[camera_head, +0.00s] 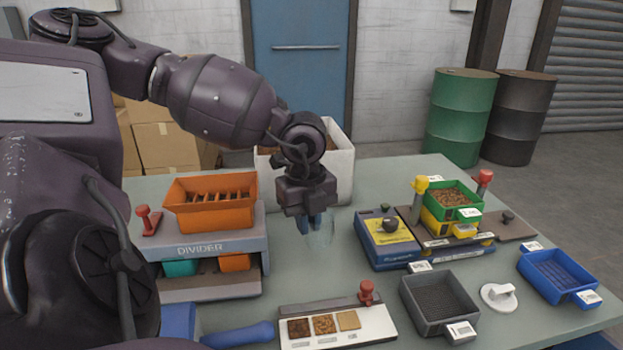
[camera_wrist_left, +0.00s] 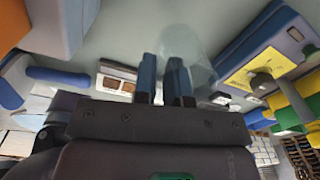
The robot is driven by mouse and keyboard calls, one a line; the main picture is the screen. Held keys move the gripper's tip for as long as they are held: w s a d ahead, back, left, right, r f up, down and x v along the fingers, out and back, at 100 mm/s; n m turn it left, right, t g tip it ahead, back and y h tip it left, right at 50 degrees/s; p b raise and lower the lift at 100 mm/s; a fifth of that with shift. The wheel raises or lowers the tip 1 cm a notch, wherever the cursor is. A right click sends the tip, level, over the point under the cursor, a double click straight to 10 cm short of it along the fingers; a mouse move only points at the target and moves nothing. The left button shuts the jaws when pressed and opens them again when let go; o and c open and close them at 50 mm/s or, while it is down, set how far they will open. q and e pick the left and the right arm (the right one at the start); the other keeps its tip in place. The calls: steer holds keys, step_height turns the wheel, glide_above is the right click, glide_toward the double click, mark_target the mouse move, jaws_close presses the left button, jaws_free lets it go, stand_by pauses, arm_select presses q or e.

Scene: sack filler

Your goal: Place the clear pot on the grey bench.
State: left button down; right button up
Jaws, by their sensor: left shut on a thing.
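The clear pot (camera_head: 320,234) is a faint see-through vessel at the middle of the grey bench (camera_head: 386,169). My left gripper (camera_head: 315,218) points down at the pot, with its blue fingers shut on the pot's wall. In the left wrist view the pot (camera_wrist_left: 200,62) shows as a pale transparent outline around and beyond the fingers (camera_wrist_left: 165,80). I cannot tell whether the pot's base touches the bench. My right gripper is not in view.
An orange hopper (camera_head: 212,207) on the divider stands left, a white bin (camera_head: 340,170) behind. A blue and yellow device (camera_head: 388,240) is close on the right. A sample board (camera_head: 337,325), grey tray (camera_head: 440,305) and blue tray (camera_head: 558,276) lie in front and right.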

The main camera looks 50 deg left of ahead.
mark_target(308, 244)
arm_select(q)
steer(key=shift+f, duration=0.4)
step_height(308, 244, down, 4)
steer(key=shift+f+b, duration=0.1)
steer(key=shift+b, duration=0.4)
steer(key=c, duration=1.2)
jaws_free()
steer(key=shift+o, duration=0.2)
steer(key=r+p, duration=0.1)
steer(key=r, duration=0.5)
steer(key=r+p, duration=0.1)
steer(key=r, duration=0.5)
steer(key=shift+s+a+r, duration=0.1)
steer(key=shift+s+r, duration=0.05)
steer(key=shift+s, duration=0.05)
